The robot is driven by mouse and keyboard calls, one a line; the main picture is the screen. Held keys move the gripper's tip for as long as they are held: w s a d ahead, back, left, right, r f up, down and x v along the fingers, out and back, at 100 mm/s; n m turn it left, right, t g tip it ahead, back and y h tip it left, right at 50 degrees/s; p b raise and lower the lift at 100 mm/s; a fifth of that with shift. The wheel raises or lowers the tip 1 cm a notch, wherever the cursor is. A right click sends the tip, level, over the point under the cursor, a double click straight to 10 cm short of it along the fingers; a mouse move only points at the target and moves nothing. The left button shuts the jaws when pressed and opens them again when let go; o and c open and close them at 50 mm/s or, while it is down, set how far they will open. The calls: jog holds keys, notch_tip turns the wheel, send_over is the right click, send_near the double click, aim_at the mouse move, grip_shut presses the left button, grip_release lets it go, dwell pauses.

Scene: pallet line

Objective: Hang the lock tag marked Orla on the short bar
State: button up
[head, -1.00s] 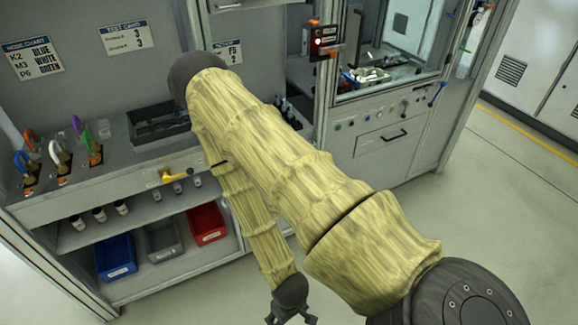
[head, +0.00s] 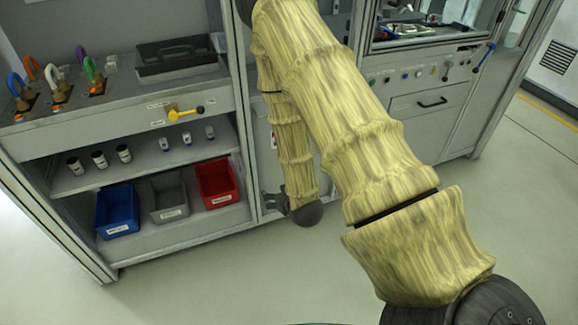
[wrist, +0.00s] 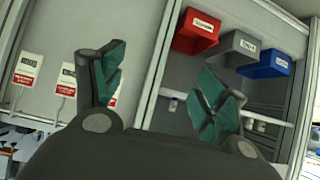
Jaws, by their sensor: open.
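Lock tags, white with a red lower band, show at the left of the wrist view: one tag (wrist: 28,68) and another tag (wrist: 66,80) beside it, both against a grey panel. Their names are too small to read, so I cannot tell which is Orla. A small red and white tag (head: 273,140) shows on the cabinet front in the head view, partly beside my arm. My gripper (head: 268,202) is open in front of the cabinet, right of the red bin. In the wrist view its fingers (wrist: 160,78) are spread with nothing between them. I cannot make out the short bar.
Blue (head: 117,211), grey (head: 168,195) and red (head: 216,184) bins stand on the low shelf. A yellow handle (head: 185,113) sticks out from the bench front. Coloured padlocks (head: 58,83) and a black tray (head: 178,58) are on top. The floor in front is clear.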

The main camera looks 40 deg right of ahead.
jog(key=w+d+r+t+b, duration=0.1)
jog(key=w+d+t+b, duration=0.1)
jog(key=w+d+b, duration=0.2)
jog(key=w+d+r+t+h+b, duration=0.1)
jog(key=w+d+b, duration=0.4)
jog(key=w, duration=0.5)
jog(key=w+d+r+t+h+b, duration=0.1)
jog(key=w+d+r+t+b, duration=0.1)
jog(key=w+b, duration=0.5)
jog(key=shift+d+r+m+t, duration=0.2)
jog(key=shift+d+t, duration=0.25)
jog(key=shift+d, duration=0.15)
jog(key=shift+d+r+m+t, duration=0.2)
jog(key=shift+d+t, duration=0.25)
jog(key=shift+d, duration=0.15)
jog(key=c, duration=1.2)
jog(key=shift+c, duration=0.2)
jog(key=shift+r+p, duration=0.65)
jog(key=shift+r, duration=0.3)
jog(key=shift+s, duration=0.1)
